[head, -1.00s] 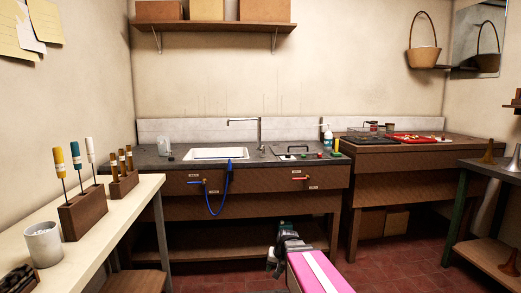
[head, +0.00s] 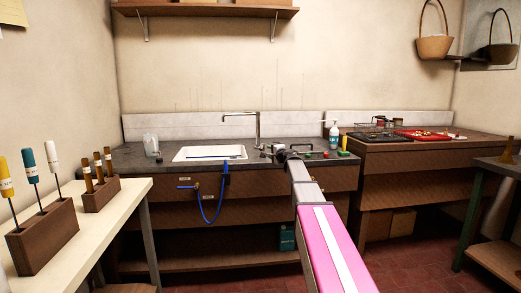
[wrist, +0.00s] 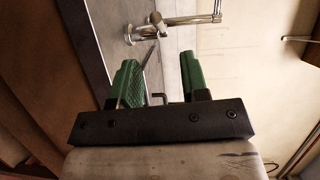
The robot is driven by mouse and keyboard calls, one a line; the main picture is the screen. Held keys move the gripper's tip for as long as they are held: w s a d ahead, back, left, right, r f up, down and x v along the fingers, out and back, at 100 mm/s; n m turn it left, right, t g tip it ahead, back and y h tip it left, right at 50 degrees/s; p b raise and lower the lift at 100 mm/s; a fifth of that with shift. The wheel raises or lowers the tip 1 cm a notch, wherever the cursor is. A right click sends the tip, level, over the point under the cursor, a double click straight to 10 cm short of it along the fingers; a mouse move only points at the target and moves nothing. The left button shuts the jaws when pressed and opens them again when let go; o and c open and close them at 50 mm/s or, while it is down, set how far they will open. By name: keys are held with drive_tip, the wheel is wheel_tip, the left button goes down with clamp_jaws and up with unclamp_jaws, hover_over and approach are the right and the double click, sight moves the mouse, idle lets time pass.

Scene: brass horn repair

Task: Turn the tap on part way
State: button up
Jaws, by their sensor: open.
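The tap (head: 257,128) is a chrome spout with a tall post at the back right of the white sink (head: 208,153). It also shows at the top of the wrist view (wrist: 175,22), just beyond my fingertips. My gripper (head: 277,152) is over the counter, right of the sink and in front of the tap post. In the wrist view its green fingers (wrist: 160,66) are apart, with nothing clamped between them. A thin grey rod (wrist: 138,76) shows near the left finger; I cannot tell if it touches.
A blue hose (head: 223,190) hangs from the sink edge. A glass jar (head: 150,144) stands left of the sink. A white bottle (head: 333,134) and small coloured items stand right of my gripper. A red tray (head: 422,135) lies on the right bench.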

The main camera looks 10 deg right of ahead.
sight(261, 148)
drive_tip(key=x, duration=1)
drive_tip(key=shift+w+a+f, duration=0.1)
drive_tip(key=shift+w+a, duration=0.05)
drive_tip(key=shift+a, duration=0.05)
clamp_jaws()
